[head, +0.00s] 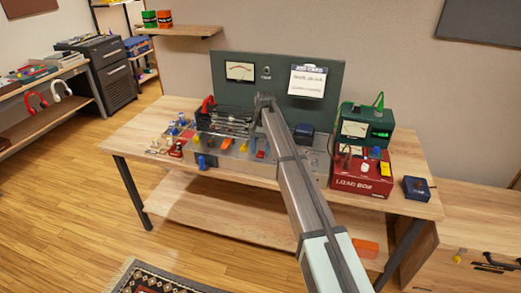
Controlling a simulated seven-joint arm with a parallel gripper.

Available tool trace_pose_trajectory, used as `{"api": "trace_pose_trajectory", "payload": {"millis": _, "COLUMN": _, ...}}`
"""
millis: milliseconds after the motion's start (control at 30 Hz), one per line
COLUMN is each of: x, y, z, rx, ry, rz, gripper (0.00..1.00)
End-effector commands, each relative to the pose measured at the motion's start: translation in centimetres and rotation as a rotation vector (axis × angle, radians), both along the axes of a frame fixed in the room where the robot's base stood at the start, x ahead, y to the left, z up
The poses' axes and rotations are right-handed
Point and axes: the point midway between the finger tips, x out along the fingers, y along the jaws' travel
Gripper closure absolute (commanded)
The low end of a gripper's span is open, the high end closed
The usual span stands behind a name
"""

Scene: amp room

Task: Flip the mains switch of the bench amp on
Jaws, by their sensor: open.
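A long grey chassis, which I take for the bench amp (232,164), stands along the front of the workbench. Its front carries several small coloured parts, among them blue (202,162), orange (226,144), yellow (243,146) and red (260,154) ones. I cannot tell which part is the mains switch or how it is set. My arm reaches in from the lower right and covers the amp's middle and right. My gripper (256,121) is at the arm's far end, bent down over the amp, open. Its fingertips are too small and partly hidden to make out, and no contact can be told.
A red load box (350,183) with a green metered box (357,131) stands at the right, beside a small dark blue box (416,187). A dark back panel (335,107) rises behind. Small parts (172,142) crowd the left; the bench's (130,142) left end is clear.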

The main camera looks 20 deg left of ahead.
Motion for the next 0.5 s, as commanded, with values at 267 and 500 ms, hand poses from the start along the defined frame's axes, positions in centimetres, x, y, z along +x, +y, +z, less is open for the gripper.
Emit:
{"api": "trace_pose_trajectory", "payload": {"millis": 267, "x": 0.2, "y": 0.0, "z": 0.4, "rx": 0.000, "ry": -0.001, "rz": 0.000, "gripper": 0.49}}
{"api": "trace_pose_trajectory", "payload": {"millis": 500, "x": 1.2, "y": 0.1, "z": 3.8, "rx": 0.001, "ry": -0.002, "rz": 0.000, "gripper": 0.49}}
